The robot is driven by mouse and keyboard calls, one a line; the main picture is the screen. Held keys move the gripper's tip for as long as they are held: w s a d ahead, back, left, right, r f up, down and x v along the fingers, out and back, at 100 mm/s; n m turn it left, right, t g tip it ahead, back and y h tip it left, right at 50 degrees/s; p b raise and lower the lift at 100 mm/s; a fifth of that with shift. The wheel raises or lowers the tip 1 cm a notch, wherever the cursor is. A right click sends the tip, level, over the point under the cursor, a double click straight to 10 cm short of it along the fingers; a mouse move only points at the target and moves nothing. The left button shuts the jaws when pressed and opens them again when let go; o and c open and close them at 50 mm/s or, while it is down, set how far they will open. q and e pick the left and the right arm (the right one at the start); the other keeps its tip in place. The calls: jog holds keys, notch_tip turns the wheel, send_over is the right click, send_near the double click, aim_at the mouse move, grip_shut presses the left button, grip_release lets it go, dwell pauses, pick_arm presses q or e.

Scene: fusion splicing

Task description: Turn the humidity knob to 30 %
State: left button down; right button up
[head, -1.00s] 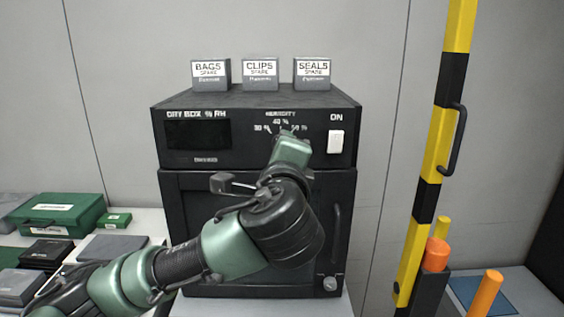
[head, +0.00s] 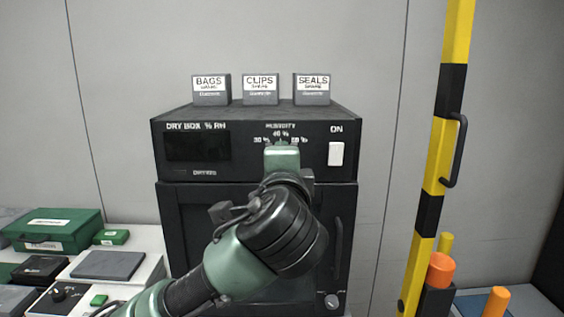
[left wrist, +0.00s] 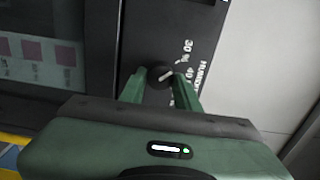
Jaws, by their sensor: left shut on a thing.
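The dry box (head: 345,185) is a black cabinet with a control panel on top. My left gripper (head: 282,143) is at the humidity dial and hides the knob in the head view. The 30, 40 and 50 % labels show around its tip. In the left wrist view the dark round humidity knob (left wrist: 160,76) sits between the fingertips of the left gripper (left wrist: 160,84), which is shut on it. Its white pointer slants towards the 30 % label (left wrist: 188,48). I cannot tell the exact reading. My right gripper is not in view.
Grey boxes marked BAGS (head: 211,90), CLIPS (head: 261,90) and SEALS (head: 312,90) stand on the cabinet. A white ON switch (head: 336,154) is right of the dial. A yellow-black post (head: 440,155) stands further right. Cases (head: 58,230) lie at left.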

pick_arm(q)
jog(key=c, duration=1)
grip_release()
jog(key=s+b, duration=0.1)
jog(key=s, duration=0.6)
jog(key=shift+s+b, duration=0.35)
jog(key=shift+s, duration=0.05)
jog(key=shift+f, duration=0.1)
